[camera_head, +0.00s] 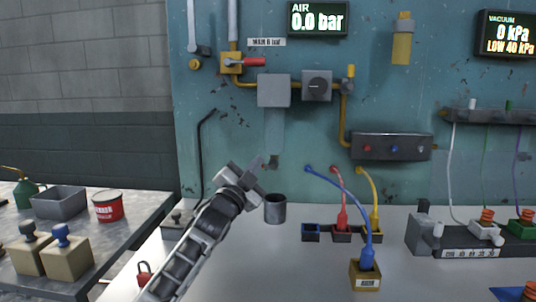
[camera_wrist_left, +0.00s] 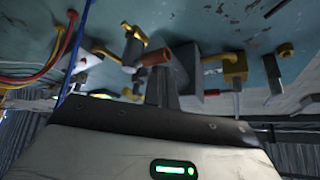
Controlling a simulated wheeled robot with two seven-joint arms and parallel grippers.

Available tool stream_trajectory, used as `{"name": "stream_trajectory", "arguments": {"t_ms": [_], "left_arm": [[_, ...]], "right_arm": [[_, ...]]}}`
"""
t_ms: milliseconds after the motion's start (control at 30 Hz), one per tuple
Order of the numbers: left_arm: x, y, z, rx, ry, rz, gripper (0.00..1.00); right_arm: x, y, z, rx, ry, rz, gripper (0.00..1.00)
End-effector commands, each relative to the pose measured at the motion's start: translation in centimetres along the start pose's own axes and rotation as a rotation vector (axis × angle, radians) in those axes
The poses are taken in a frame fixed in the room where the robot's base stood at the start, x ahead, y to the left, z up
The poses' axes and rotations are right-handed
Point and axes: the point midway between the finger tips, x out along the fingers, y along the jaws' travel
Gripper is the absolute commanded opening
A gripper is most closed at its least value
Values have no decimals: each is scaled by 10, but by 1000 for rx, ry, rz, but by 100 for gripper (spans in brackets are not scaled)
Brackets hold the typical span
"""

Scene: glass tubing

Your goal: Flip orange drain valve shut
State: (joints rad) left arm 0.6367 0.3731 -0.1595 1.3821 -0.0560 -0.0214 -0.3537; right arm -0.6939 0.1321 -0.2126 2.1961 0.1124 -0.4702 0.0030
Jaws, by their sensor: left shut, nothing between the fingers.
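My left gripper (camera_head: 260,164) is shut and empty, reaching up from the lower left to just under the grey filter bowl (camera_head: 274,128) on the teal panel. A small dark fitting (camera_head: 273,162) shows below the bowl, close to the fingertips; no orange handle can be made out there. In the left wrist view the shut fingers (camera_wrist_left: 162,90) point up toward a dull orange cylindrical handle (camera_wrist_left: 154,57). It appears very near the fingertips; I cannot tell whether they touch. It may be the drain valve's handle. My right gripper is not in view.
A grey cup (camera_head: 275,209) stands on the bench below the bowl. A yellow valve with a red lever (camera_head: 252,62) is above left. The AIR display (camera_head: 318,19) reads 0.0 bar. Colored cables and sockets (camera_head: 342,232) occupy the right side.

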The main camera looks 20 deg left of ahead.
Motion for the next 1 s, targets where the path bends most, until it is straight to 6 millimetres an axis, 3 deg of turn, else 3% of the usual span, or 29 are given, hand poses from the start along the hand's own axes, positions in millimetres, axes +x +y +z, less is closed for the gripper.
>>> {"name": "stream_trajectory", "arguments": {"t_ms": [600, 767, 900, 933, 1000], "left_arm": [[1, 5, 1, -2, -9, 12, 0], [7, -8, -15, -3, -4, 11, 0], [17, -28, -40, -5, 5, 10, 0], [4, -14, -32, -8, 2, 15, 0], [-16, -6, -32, -6, 3, 14, 0]], "right_arm": [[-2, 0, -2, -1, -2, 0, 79], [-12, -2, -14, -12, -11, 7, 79], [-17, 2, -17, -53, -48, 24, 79], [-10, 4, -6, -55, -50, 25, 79], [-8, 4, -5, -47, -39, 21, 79]]}}
